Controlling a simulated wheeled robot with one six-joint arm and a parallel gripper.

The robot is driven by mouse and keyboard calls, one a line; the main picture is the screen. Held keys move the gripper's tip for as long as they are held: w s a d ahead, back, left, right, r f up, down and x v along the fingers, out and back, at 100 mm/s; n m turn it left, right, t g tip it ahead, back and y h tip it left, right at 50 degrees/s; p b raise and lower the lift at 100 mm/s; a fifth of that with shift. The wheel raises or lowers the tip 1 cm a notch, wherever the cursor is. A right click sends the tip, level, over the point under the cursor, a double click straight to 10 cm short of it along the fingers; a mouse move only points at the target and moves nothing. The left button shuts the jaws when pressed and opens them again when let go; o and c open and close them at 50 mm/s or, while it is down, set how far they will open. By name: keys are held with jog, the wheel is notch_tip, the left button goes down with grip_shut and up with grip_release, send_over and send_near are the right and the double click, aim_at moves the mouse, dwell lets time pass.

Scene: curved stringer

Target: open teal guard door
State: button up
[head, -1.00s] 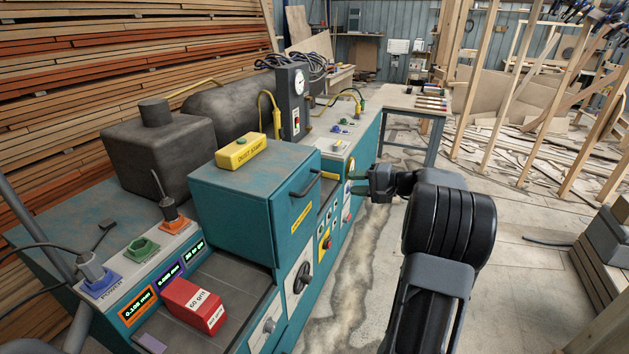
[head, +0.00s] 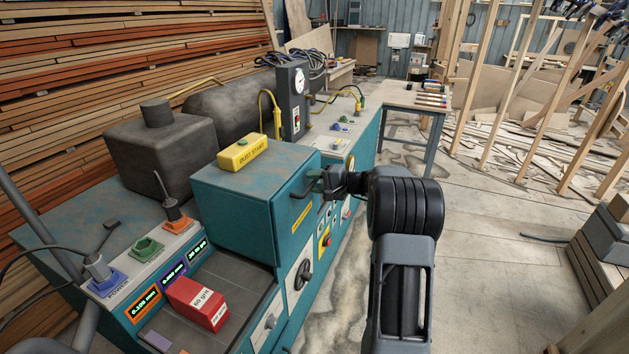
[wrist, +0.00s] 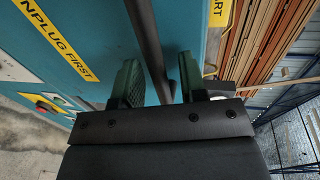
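The teal guard door (head: 297,213) is the worn teal front of the box-shaped housing on the machine, and it looks shut. Its dark bar handle (head: 308,186) sticks out near the top. My gripper (head: 325,182) is at the handle in the head view and partly covers it. In the wrist view the handle bar (wrist: 148,45) runs between the two green-padded fingers of my gripper (wrist: 158,85). The fingers are apart, with gaps showing beside the bar. The teal door surface (wrist: 95,25) lies just behind.
A yellow dust start box (head: 242,153) sits on the housing top. A red and white grit box (head: 197,303) lies on the machine bed in front. A handwheel (head: 301,275) is below the door. Open floor (head: 480,270) lies to the right.

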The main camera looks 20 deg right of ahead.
jog(key=shift+a, duration=0.1)
jog(key=shift+c, duration=0.3)
grip_shut()
